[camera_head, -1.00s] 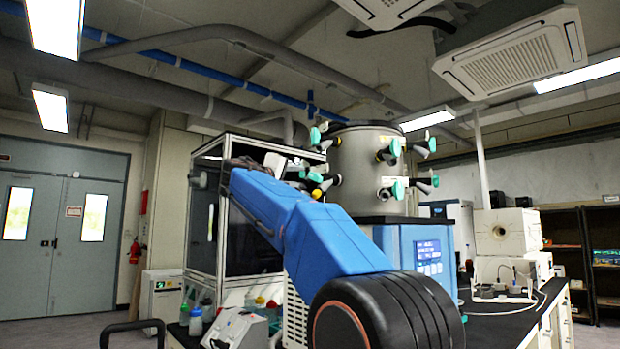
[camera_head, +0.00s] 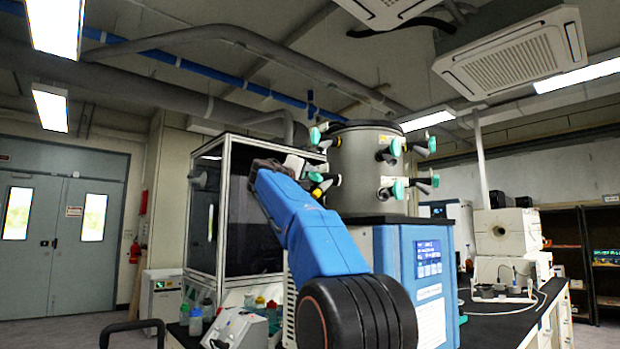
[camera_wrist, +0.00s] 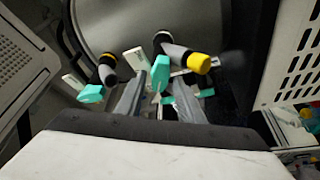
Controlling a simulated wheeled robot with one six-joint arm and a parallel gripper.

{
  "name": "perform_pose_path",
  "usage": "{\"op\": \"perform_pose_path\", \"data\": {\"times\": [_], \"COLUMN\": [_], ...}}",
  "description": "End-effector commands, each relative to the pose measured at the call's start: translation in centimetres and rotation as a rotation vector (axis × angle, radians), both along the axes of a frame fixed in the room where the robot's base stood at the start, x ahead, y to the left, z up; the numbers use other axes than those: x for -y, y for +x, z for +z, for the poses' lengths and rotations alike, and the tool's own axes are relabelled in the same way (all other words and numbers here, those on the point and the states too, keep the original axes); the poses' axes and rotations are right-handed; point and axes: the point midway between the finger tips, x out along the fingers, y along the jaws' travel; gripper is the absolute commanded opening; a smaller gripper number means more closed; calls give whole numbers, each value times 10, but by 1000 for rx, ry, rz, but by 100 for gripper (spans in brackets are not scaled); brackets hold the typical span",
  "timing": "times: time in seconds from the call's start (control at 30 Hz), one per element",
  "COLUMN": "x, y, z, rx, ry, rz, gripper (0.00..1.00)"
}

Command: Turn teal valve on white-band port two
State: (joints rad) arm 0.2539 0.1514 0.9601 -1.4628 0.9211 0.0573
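The grey cylindrical chamber (camera_head: 352,172) carries several dark ports with teal valve handles. My gripper (camera_wrist: 158,78) is open in the wrist view, with its two grey fingers reaching toward the chamber wall. A teal valve handle (camera_wrist: 160,73) shows in the gap between the fingertips; contact cannot be told. A yellow-banded port (camera_wrist: 198,63) is just right of it. Another port with a pale band (camera_wrist: 107,68) and its teal handle (camera_wrist: 90,94) is left of the fingers. In the head view, my gripper (camera_head: 300,163) is at the chamber's left side, its fingers not clearly seen.
A glass-walled cabinet (camera_head: 204,215) stands close to the left of my arm. The blue-and-white dryer body (camera_head: 428,262) is below the chamber. Bottles (camera_head: 195,322) and a grey device (camera_head: 240,328) are on the bench at lower left. A white vented panel (camera_wrist: 292,55) is right in the wrist view.

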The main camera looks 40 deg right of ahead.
Motion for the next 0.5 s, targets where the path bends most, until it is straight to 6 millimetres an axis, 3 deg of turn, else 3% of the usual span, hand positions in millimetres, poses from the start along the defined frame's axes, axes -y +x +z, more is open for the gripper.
{"op": "perform_pose_path", "data": {"times": [0.03, 0.17, 0.2, 0.5], "x": [0, 0, 0, 0], "y": [0, 0, 0, 0], "z": [0, 0, 0, 0], "rx": [0, 0, 0, 20], "ry": [0, 0, 0, 0], "rz": [0, 0, 0, 0], "gripper": [34, 3, 0, 0]}}
